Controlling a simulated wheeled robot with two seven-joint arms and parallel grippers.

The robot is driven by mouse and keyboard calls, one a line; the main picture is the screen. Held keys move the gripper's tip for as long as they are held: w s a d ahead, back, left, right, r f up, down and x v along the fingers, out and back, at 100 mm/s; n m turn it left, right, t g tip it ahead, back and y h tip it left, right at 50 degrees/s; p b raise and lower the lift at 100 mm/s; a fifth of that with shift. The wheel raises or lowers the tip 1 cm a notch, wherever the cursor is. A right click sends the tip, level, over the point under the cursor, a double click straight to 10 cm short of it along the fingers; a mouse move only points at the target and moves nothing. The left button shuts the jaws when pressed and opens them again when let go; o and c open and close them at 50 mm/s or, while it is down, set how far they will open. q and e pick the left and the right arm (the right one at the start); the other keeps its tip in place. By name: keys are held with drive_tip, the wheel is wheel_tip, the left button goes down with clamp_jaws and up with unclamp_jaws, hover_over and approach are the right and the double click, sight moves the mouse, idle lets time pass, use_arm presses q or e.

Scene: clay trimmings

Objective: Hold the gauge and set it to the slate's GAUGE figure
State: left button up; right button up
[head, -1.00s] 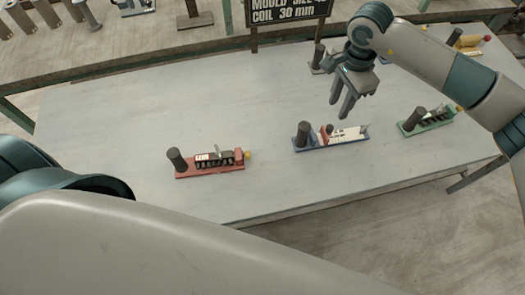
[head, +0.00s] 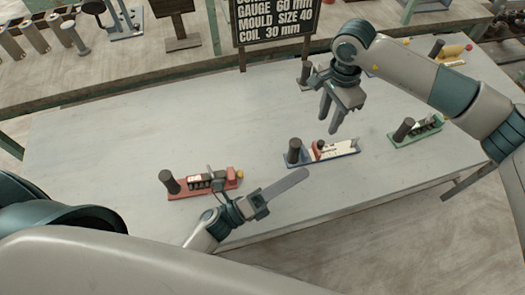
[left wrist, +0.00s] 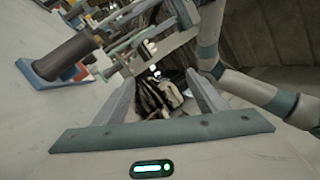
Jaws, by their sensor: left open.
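The slate (head: 275,20) at the back reads GAUGE 60 mm, MOULD SIZE 40 and COIL 30 mm. A blue-based device (head: 348,150) with a dark upright post, a red block and a white scale lies mid-table; it looks like the gauge, but I cannot read its scale. My left gripper (head: 301,176) is open and empty, in front of and below it. In the left wrist view, my left fingers (left wrist: 160,95) are apart, with the blue device (left wrist: 38,75) at upper left. My right gripper (head: 328,124) is open and empty above and beyond the blue device.
A red-based device (head: 185,194) with a dark post stands left of my left gripper. A green-based device (head: 425,131) and a yellow one (head: 450,50) are at the right. A rear bench (head: 130,68) holds several tools. The table's left-middle is clear.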

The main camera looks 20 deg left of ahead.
sight(305, 153)
use_arm(q)
drive_tip(key=w+a+r+t+y, duration=0.2)
drive_tip(key=w+a+r+y, duration=0.15)
drive_tip(key=w+a, duration=0.4)
drive_tip(key=w+a+r+m+t+y, duration=0.1)
drive_tip(key=w+a+r+y, duration=0.25)
drive_tip(key=a, duration=0.75)
drive_tip(key=w+a+r+t+y, duration=0.2)
drive_tip(key=w+a+r+y, duration=0.15)
drive_tip(key=w+a, duration=0.45)
drive_tip(key=s+d+f+m+g+h, duration=0.2)
drive_tip(key=s+d+f+m+g, duration=0.2)
drive_tip(key=f+m, duration=0.1)
drive_tip(key=s+d+f+m+g+h, duration=0.2)
drive_tip(key=s+d+f+m+g, duration=0.2)
drive_tip(key=d+f+m, duration=0.1)
drive_tip(key=s+d+f+m+g+h, duration=0.2)
drive_tip(key=s+d+f+m+g, duration=0.2)
drive_tip(key=s+f+m+g, duration=0.1)
drive_tip(key=shift+d+f, duration=0.25)
drive_tip(key=shift+w+d, duration=0.1)
drive_tip(key=x, duration=1.7)
drive_tip(key=shift+d, duration=0.15)
